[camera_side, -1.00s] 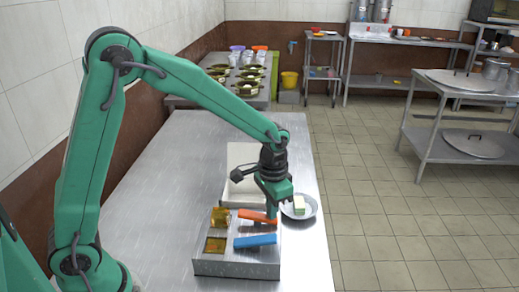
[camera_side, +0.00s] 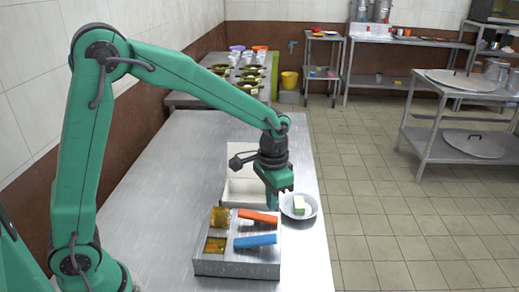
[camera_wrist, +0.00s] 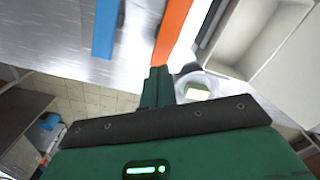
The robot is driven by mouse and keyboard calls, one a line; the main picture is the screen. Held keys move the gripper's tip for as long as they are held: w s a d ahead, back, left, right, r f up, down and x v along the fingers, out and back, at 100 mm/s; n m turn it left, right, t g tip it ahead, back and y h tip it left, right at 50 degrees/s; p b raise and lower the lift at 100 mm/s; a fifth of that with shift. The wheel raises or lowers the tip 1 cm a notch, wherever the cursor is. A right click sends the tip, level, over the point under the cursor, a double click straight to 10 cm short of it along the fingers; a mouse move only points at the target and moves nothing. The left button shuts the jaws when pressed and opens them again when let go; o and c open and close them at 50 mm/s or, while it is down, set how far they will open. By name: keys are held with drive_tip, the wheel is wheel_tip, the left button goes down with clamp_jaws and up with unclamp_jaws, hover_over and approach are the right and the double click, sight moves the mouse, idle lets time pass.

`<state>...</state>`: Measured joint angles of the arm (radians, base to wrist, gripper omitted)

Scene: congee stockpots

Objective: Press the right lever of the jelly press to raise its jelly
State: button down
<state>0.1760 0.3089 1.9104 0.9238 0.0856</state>
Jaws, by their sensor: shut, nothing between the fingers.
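The jelly press (camera_side: 237,268) is a grey metal box on the steel table. It has an orange lever (camera_side: 258,216) at the back and a blue lever (camera_side: 255,240) at the front, with an amber jelly to the left of each: a back jelly (camera_side: 220,217) and a front jelly (camera_side: 215,245). The back jelly looks to stand higher than the front one. My gripper (camera_side: 275,207) is shut and empty, just above the right end of the orange lever. In the wrist view, the orange lever (camera_wrist: 172,32) and blue lever (camera_wrist: 105,28) lie beyond my fingertips (camera_wrist: 158,72).
A white open box (camera_side: 241,190) stands behind the press. The steel table (camera_side: 150,210) is clear to the left.

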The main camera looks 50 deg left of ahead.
sight(269, 218)
drive_tip(key=shift+r, duration=2.4)
drive_tip(key=shift+s+r, duration=0.1)
drive_tip(key=s+a+r+n+t, duration=0.1)
drive_tip(key=s+a+r+t, duration=0.1)
drive_tip(key=s, duration=0.7)
drive_tip(key=s+a+r+n+t, duration=0.2)
drive_tip(key=s+a+r, duration=0.3)
drive_tip(key=s, duration=0.4)
drive_tip(key=shift+s+a+r+t, duration=0.15)
drive_tip(key=shift+s+r+t, duration=0.2)
drive_tip(key=shift+t, duration=0.45)
